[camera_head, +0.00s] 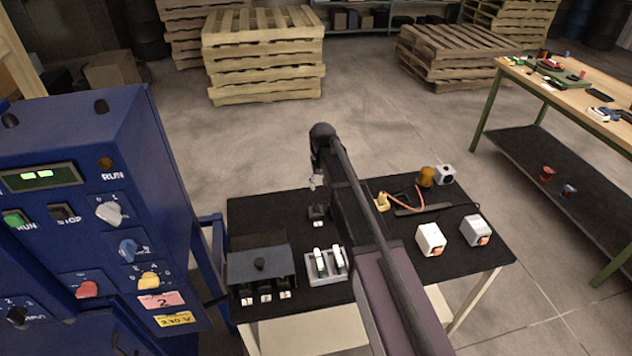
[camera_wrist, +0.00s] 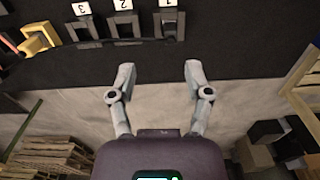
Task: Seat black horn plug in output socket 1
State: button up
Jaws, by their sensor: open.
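My gripper (camera_wrist: 159,72) is open and empty in the wrist view, its fingers spread over the table edge. Three black square frames stand beyond it, labelled 3 (camera_wrist: 87,28), 2 (camera_wrist: 126,24) and 1 (camera_wrist: 168,24); the frame labelled 1 is nearest in line with the fingers. In the head view my gripper (camera_head: 314,183) is small, above the black table's far edge, near one such frame (camera_head: 318,214); my arm hides part of that row. I cannot make out the black horn plug for certain. Which labelled row is the output sockets is unclear.
A yellow plug (camera_head: 382,201) with an orange cable lies right of my arm, near an amber beacon (camera_head: 426,176) and white unit (camera_head: 444,174). A blue cabinet (camera_head: 80,130) stands left.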

jog(key=s+d+m, duration=0.3)
jog(key=s+d, duration=1.7)
jog(key=s, duration=0.4)
jog(key=shift+s+d, duration=0.3)
jog(key=shift+d, duration=0.1)
jog(key=shift+c, duration=0.6)
jog(key=shift+a, duration=0.1)
